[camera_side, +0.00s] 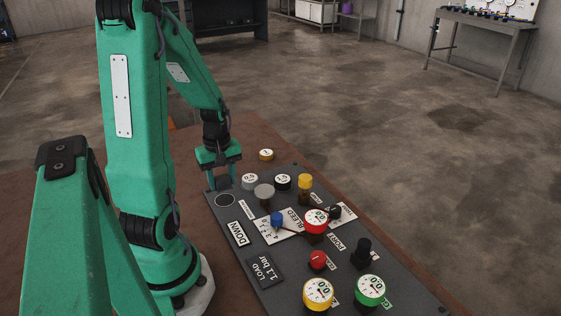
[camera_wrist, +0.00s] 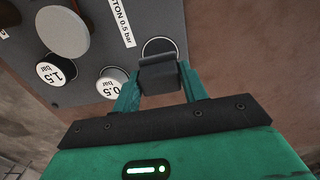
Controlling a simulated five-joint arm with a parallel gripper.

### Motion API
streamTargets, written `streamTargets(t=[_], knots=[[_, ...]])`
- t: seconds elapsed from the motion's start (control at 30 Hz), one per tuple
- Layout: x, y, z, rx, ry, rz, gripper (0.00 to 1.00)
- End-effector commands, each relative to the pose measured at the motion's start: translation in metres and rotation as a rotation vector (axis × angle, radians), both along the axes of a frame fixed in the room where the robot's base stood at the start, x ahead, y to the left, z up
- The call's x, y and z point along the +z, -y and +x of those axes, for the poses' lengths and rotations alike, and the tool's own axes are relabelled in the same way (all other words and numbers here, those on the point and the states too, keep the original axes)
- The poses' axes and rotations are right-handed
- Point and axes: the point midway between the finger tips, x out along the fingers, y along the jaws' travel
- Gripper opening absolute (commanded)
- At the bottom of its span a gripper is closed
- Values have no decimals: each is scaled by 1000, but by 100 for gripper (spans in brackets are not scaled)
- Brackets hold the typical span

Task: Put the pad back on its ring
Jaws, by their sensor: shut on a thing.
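My gripper (camera_wrist: 161,82) is shut on a small dark grey block (camera_wrist: 158,75), which I take to be the pad. The block sits between the two teal fingers in the wrist view. A thin pale ring (camera_wrist: 160,41) is marked on the dark panel just beyond the block, which covers its near part. In the side view the ring (camera_side: 225,200) lies at the panel's left corner, with nothing seen inside it. My gripper (camera_side: 223,182) is just behind the ring there. Whether the block touches the panel, I cannot tell.
The dark panel (camera_side: 245,262) carries gauges and knobs. A grey disc (camera_side: 264,190), a white-topped weight (camera_side: 250,181) and a black-sided weight (camera_side: 283,181) stand close to the ring. A yellow-sided puck (camera_side: 266,155) lies on the brown table behind the panel.

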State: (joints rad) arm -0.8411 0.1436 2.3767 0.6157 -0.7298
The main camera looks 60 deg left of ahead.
Motion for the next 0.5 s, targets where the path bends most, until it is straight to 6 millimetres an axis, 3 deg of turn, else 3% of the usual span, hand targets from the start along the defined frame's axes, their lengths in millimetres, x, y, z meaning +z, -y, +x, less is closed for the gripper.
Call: streamTargets(t=[0.27, 0.5], knots=[[-4, -1, 0, -1, -1, -1, 22], [-25, 0, 0, 0, -2, -2, 22]])
